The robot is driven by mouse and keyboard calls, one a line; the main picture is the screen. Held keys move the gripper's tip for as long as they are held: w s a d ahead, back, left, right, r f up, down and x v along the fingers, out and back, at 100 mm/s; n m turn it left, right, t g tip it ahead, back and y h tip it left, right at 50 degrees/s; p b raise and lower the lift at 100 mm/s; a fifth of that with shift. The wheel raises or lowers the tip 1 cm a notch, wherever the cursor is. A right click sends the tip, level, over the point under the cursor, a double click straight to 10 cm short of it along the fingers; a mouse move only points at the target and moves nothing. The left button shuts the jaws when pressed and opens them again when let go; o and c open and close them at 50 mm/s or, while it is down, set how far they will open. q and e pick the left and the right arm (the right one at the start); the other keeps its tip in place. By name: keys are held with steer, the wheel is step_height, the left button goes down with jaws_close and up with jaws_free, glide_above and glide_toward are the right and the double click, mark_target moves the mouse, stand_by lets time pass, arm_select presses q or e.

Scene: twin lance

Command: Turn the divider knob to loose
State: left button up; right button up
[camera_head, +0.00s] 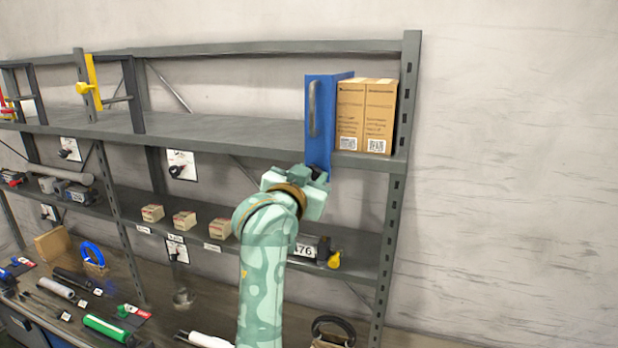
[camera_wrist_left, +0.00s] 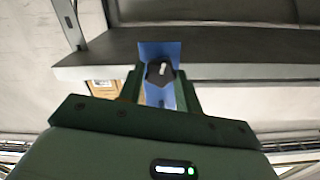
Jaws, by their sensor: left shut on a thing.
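The blue divider (camera_head: 319,115) stands upright at the right end of the upper shelf, with a grey handle on its front face. The divider also shows in the left wrist view (camera_wrist_left: 148,50). Its black knob (camera_wrist_left: 160,73) has a white pointer mark and sits low on the divider, just at the shelf's front edge. My left gripper (camera_head: 306,175) reaches up to the bottom of the divider. In the left wrist view, its two green fingers (camera_wrist_left: 160,80) are shut on the knob, one on each side. The knob is mostly hidden in the head view. My right gripper is not in view.
Cardboard boxes (camera_head: 366,115) stand directly right of the divider, against the shelf post (camera_head: 397,190). Small boxes (camera_head: 184,221) and a numbered black unit (camera_head: 310,249) are on the shelf below. The upper shelf (camera_head: 215,128) is clear left of the divider.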

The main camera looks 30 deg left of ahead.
arm_select(q)
steer(key=shift+r+n, duration=0.25)
steer(key=shift+n, duration=1.35)
steer(key=o, duration=0.8)
steer(key=shift+o, duration=1)
steer(key=shift+w+f, duration=0.2)
steer(key=shift+f, duration=0.1)
